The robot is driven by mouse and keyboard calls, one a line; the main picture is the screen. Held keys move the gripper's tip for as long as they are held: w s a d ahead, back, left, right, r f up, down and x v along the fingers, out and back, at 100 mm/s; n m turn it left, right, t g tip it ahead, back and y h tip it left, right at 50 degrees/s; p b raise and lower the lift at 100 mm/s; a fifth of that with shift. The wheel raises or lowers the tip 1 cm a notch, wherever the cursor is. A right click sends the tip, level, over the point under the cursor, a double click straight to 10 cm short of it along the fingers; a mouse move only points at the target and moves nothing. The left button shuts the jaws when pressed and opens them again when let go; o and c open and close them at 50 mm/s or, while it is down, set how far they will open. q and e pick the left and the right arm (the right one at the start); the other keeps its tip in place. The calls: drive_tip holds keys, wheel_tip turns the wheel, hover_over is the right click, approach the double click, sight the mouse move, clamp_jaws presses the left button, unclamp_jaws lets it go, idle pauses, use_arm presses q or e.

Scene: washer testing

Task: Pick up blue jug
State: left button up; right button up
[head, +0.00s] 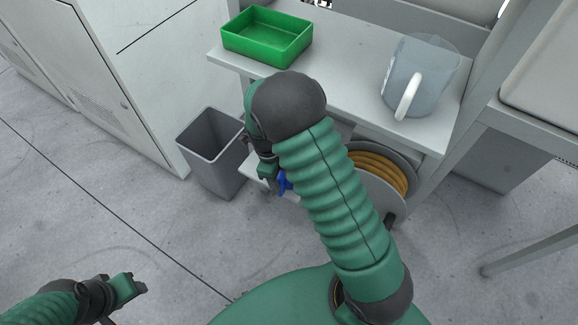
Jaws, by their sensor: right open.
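A translucent, pale blue-grey jug (424,78) with a white handle stands upright on the right part of the white shelf top. My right arm rises from the bottom and bends over in front of the shelf, left of the jug. My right gripper (267,170) hangs below the bend, pointing down, apart from the jug. It is open, partly hidden by my arm. A small bright blue thing (285,183) shows beside it; most of it is hidden, and I cannot tell what it is. My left gripper (132,288) is at the bottom left, over the floor, away from everything.
A green open tray (266,39) sits on the left of the shelf top (345,62). A grey bin (211,150) stands on the floor left of the shelf. A reel with an orange hose (378,170) is below the shelf top. A table edge (530,132) is at right.

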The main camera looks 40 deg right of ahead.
sight(283, 194)
drive_tip(key=f, duration=0.1)
drive_tip(key=f+b, duration=0.1)
drive_tip(key=f, duration=0.2)
drive_tip(key=shift+s+d+f, duration=0.1)
drive_tip(key=shift+s+f, duration=0.2)
drive_tip(key=shift+f, duration=0.1)
drive_tip(key=shift+c, duration=0.4)
clamp_jaws()
idle(0.4)
drive_tip(key=shift+w+r, duration=0.1)
